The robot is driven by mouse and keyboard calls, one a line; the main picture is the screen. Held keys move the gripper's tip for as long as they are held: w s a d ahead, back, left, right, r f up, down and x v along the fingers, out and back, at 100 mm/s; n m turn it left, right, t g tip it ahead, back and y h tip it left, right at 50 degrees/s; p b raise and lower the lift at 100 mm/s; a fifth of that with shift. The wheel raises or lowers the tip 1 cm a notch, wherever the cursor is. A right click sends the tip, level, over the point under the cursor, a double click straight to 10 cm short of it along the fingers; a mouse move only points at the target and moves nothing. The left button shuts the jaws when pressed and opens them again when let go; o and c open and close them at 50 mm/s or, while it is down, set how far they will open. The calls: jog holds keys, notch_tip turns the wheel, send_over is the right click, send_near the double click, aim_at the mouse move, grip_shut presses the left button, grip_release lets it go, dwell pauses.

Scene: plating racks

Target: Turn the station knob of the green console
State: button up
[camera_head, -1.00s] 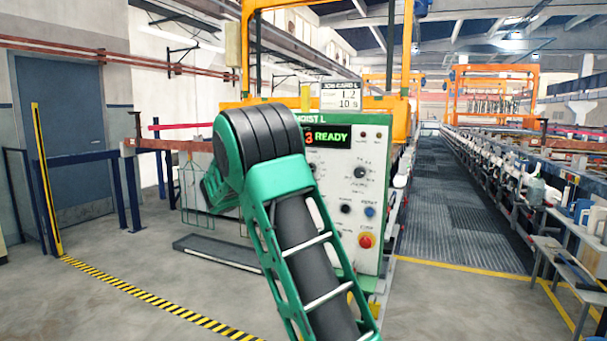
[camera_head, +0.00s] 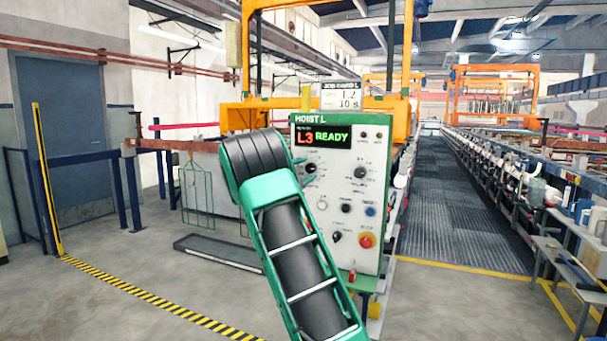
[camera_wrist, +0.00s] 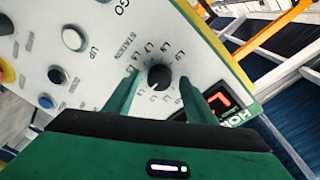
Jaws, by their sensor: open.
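The green-edged console (camera_head: 345,255) has a pale panel, and its display (camera_head: 324,137) reads "L3 READY". The station knob (camera_head: 311,168) is a black round knob below the display, just right of my arm. In the wrist view the station knob (camera_wrist: 159,76) sits in a ring of "L" labels beside the word STATION. My gripper (camera_wrist: 157,88) is open. Its two green fingers show on either side of the knob in that view, with the knob between them. I cannot tell whether they touch it.
Other controls are close by: a white button (camera_wrist: 73,40), a second dark knob (camera_head: 360,172) and a red stop button (camera_head: 367,240). An orange frame (camera_head: 399,60) stands behind the console. A grated aisle (camera_head: 450,210) runs to the right.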

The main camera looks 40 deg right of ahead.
jog(key=shift+d, duration=0.2)
jog(key=c, duration=1)
jog(key=shift+c, duration=0.2)
